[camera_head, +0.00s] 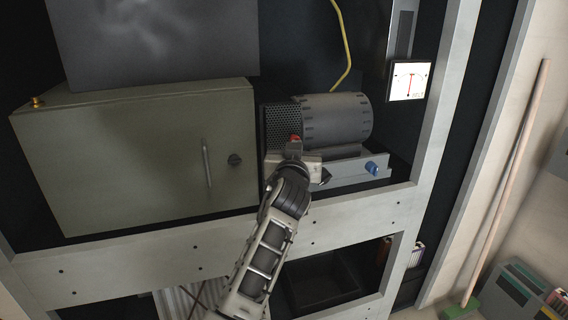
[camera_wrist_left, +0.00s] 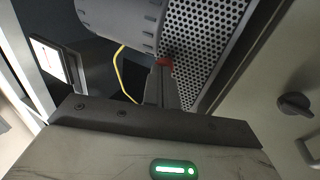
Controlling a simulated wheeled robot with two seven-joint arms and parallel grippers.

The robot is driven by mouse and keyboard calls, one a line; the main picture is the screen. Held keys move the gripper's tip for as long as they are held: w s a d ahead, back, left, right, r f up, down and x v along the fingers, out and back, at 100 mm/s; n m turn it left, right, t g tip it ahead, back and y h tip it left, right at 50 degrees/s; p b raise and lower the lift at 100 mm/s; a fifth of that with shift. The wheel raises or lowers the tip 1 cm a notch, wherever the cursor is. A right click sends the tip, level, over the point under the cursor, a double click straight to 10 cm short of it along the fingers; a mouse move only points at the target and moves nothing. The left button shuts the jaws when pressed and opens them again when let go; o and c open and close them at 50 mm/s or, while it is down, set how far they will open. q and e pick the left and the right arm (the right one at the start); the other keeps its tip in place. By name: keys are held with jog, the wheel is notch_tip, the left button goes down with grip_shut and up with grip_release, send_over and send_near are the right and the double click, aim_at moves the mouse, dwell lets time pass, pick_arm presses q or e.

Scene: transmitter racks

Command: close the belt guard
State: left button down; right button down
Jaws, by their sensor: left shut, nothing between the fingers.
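The belt guard (camera_head: 281,121) is a dark perforated panel at the left end of the grey ribbed motor (camera_head: 337,119). Its mesh fills the upper middle of the left wrist view (camera_wrist_left: 208,42). A small red piece (camera_head: 295,138) shows at the panel's lower right; it also shows in the left wrist view (camera_wrist_left: 165,62). My left gripper (camera_head: 294,147) is shut and empty, with its tips at or very near the red piece. I cannot tell whether they touch. The gripper hides the guard's lower part. My right gripper is not in view.
A large olive cabinet (camera_head: 130,160) with a handle and dark knob stands close left of the guard. A blue knob (camera_head: 372,168) sits on the motor's base at right. A yellow cable (camera_head: 347,50) hangs behind. The pale rack beam (camera_head: 350,226) runs below; a gauge (camera_head: 409,80) is at right.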

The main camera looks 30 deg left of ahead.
pick_arm(q)
jog(key=shift+w+d, duration=0.15)
jog(key=shift+w, duration=0.35)
jog(key=shift+r, duration=0.25)
